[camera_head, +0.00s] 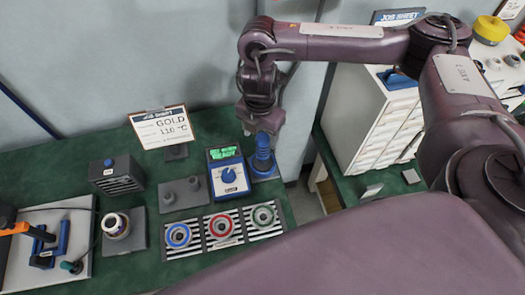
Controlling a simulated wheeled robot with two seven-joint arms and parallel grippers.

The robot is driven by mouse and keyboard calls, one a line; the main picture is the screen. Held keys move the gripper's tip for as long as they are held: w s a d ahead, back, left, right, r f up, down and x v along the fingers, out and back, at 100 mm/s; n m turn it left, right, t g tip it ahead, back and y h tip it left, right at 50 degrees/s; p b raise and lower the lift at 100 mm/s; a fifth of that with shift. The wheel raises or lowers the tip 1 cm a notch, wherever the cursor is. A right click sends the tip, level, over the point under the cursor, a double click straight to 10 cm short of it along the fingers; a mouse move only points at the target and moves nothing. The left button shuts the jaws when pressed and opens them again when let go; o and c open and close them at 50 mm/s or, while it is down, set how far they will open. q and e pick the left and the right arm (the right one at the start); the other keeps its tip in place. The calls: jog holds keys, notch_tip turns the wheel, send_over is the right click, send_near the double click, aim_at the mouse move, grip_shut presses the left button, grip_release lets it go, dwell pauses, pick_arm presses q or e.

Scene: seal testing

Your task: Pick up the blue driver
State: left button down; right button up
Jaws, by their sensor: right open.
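The blue driver (263,145) stands upright on a small blue base (264,173) at the right end of the green bench, just right of a blue meter. My right gripper (262,128) points down from above, open, directly over the top of the driver. The driver's top end is at the fingertips. I cannot tell whether the fingers touch it, as the gripper hides that end. My left gripper is not in view.
The blue meter (228,174) with a green display is close on the left. Ring trays with blue, red (221,226) and green rings lie in front. A white drawer cabinet (375,120) stands right, across a gap.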

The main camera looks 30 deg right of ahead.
aim_at(263, 154)
jog(key=f, duration=0.5)
jog(key=shift+s+d+f+b, duration=0.1)
jog(key=shift+d+f+b, duration=0.25)
jog(key=shift+f+b, duration=0.05)
jog(key=c, duration=1.1)
jog(key=shift+c, duration=0.4)
jog(key=shift+r, duration=0.2)
